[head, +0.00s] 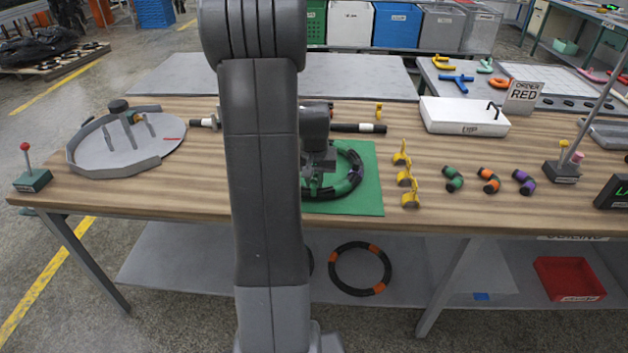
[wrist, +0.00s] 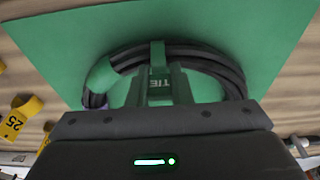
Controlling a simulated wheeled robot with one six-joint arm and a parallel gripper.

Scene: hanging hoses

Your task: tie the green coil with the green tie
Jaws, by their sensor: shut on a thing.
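The green coil (head: 352,184) is a ring of black hose with green bands, lying on a green mat (head: 362,206). It also shows in the wrist view (wrist: 215,62), where a green band wraps its left side. My gripper (head: 318,170) is low over the left part of the coil, partly hidden by my arm. In the wrist view my gripper (wrist: 160,98) is shut on the green tie (wrist: 158,54), a block marked TIE. The upper part of the tie lies across the hose; whether it closes around underneath is hidden.
Yellow numbered clips (head: 405,178) stand right of the mat. Short green (head: 453,179), orange (head: 489,180) and purple (head: 523,182) hose pieces lie further right. A round grey tray (head: 130,145) is at the left. An orange-banded coil (head: 360,269) is on the lower shelf.

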